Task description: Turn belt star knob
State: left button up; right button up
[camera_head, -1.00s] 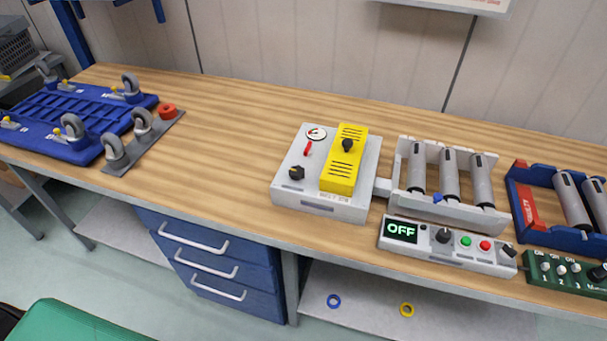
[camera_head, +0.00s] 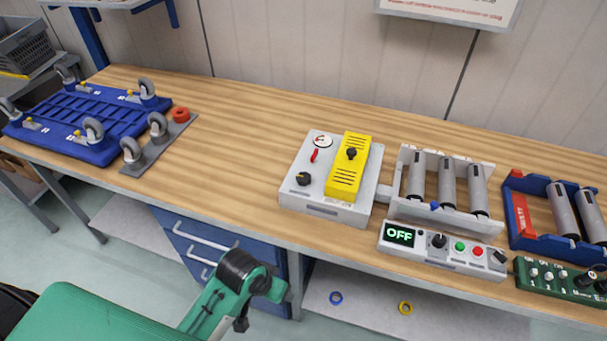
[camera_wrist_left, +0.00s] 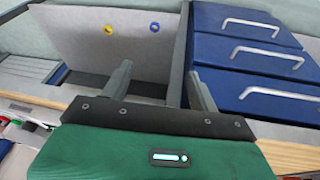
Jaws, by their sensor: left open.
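A white machine box (camera_head: 328,212) stands on the workbench. It carries a yellow slotted cover (camera_head: 345,178) with a black knob (camera_head: 351,154) on top. Another black knob (camera_head: 304,179) sits on the box's left front part, near a small red lever (camera_head: 314,156) and a round gauge (camera_head: 322,141). In the wrist view my left gripper (camera_wrist_left: 161,82) is open and empty, before the blue drawers and the lower shelf, apart from the box. In the head view my green arm comes up in front of the bench; its fingers cannot be made out there. My right gripper is out of view.
Right of the box are a roller unit (camera_head: 447,206), a control panel (camera_head: 441,251) reading OFF, and a blue roller unit (camera_head: 528,236). A blue wheeled frame (camera_head: 88,118) lies at the left.

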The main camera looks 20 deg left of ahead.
pick_arm(q)
jog(key=w+d+r, duration=0.4)
jog(key=w+r, duration=0.1)
jog(key=w, duration=0.3)
notch_tip(320, 180, up, 18)
jog(key=n+g+y, duration=0.2)
jog(key=n+g, duration=0.1)
jog(key=n, duration=0.2)
send_over(303, 177)
notch_tip(303, 177, down, 13)
jog(key=p, duration=0.3)
jog(key=shift+p, duration=0.4)
jog(key=shift+r, duration=0.1)
jog(key=c, duration=1)
